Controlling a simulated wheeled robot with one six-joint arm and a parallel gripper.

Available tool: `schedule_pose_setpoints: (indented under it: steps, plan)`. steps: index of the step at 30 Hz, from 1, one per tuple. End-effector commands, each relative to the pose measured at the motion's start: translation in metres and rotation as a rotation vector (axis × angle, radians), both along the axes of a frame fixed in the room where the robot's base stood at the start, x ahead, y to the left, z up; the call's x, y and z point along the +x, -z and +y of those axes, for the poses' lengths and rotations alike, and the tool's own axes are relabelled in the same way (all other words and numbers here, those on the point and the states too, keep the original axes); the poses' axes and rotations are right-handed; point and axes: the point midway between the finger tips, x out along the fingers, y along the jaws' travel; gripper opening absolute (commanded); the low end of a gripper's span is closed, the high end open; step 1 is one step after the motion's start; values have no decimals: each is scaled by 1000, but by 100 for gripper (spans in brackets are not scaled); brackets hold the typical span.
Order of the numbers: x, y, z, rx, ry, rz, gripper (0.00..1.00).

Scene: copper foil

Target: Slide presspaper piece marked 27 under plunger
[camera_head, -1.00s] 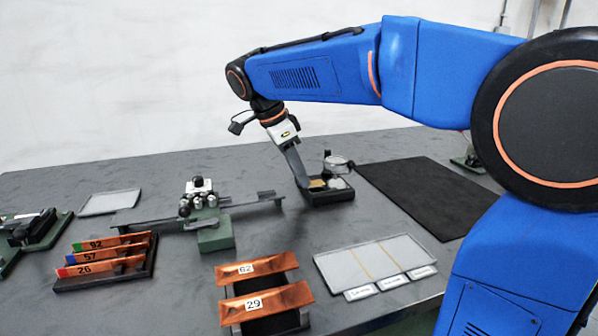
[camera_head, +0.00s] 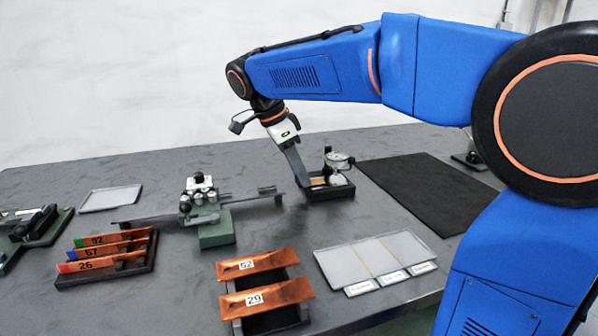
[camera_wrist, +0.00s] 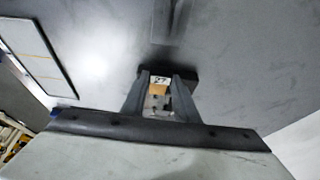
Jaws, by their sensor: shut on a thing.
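The presspaper piece marked 27 (camera_wrist: 160,86) is tan with a white label and sits between my finger ends in the wrist view. In the head view it is a small tan patch (camera_head: 318,182) at the left of the black-based gauge stand (camera_head: 341,192). My gripper (camera_head: 303,184) is shut on the piece and reaches down into the left side of the stand. The round gauge with the plunger (camera_head: 338,161) stands just right of my fingers. The plunger tip is too small to make out, so I cannot tell if the piece is under it.
A green-based fixture with a long bar (camera_head: 215,236) stands left of the gauge. Copper strips 62 (camera_head: 270,262) and 29 (camera_head: 285,292) lie in front. A divided grey tray (camera_head: 345,262) is at front right, and a black mat (camera_head: 425,190) lies right of the stand.

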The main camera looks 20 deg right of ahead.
Motion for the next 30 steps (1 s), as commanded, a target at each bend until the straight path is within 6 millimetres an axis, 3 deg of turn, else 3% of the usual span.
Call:
schedule_pose_setpoints:
  steps: [30]
  plan:
    - [0,0,-16,0,0,0,6]
